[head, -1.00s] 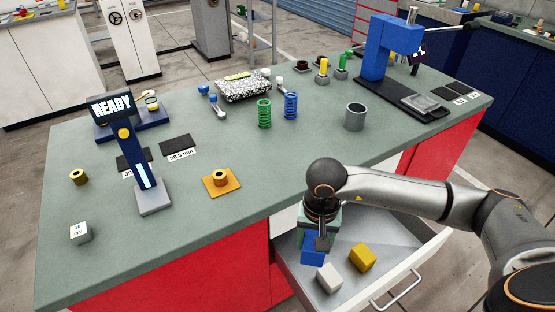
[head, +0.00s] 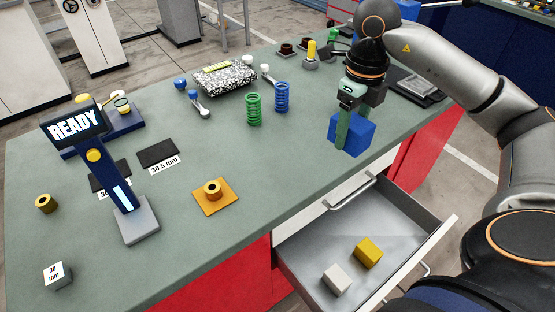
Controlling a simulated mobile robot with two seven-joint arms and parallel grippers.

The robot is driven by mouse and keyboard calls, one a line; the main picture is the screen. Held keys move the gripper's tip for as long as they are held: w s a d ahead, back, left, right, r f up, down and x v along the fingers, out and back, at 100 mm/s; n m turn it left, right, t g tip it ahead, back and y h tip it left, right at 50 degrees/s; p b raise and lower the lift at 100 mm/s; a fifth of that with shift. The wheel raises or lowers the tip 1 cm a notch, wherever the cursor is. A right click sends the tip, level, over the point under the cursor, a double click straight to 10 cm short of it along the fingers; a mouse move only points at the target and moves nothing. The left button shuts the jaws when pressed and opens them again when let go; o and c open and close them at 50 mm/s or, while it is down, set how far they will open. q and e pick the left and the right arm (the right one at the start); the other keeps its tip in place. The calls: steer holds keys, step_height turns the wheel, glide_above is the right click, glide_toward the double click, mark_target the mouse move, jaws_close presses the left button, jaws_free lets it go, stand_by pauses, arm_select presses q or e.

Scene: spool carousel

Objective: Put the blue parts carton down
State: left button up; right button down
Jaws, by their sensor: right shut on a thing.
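The blue parts carton (head: 357,137) is in the jaws of my right gripper (head: 345,128), over the bench top (head: 225,150) near its front edge, right of the middle. It looks slightly tilted. I cannot tell whether its underside touches the bench. The gripper points down, and its green finger covers part of the carton's left side. My left gripper is not in view.
The open drawer (head: 310,248) below holds a white carton (head: 336,279) and a yellow carton (head: 368,252). A blue spring (head: 282,97) and a green spring (head: 254,109) stand left of the gripper. An orange plate (head: 228,203) carries a brass spool (head: 212,190). Bench between is clear.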

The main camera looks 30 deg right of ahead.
steer(key=shift+w+r+m, duration=0.1)
steer(key=shift+r+m, duration=0.2)
steer(key=shift+m, duration=0.1)
steer(key=shift+w+a, duration=0.15)
steer(key=shift+w, duration=0.15)
steer(key=w+a+f+p, duration=0.2)
steer(key=w+a+f, duration=0.1)
steer(key=w+a, duration=0.25)
steer(key=p, duration=0.1)
glide_above(283, 166)
steer(key=s, duration=0.1)
steer(key=f, duration=0.5)
steer(key=shift+d+f, duration=0.15)
steer(key=shift+d, duration=0.2)
steer(key=shift+w+a+f, duration=0.2)
steer(key=shift+f, duration=0.2)
steer(key=shift+w+a+f, duration=0.15)
steer(key=shift+w+f, duration=0.05)
steer(key=shift+f, duration=0.15)
step_height(283, 166, down, 2)
steer(key=shift+f+p, duration=0.25)
steer(key=shift+p, duration=0.25)
steer(key=shift+f, duration=0.3)
steer(key=shift+w, duration=0.1)
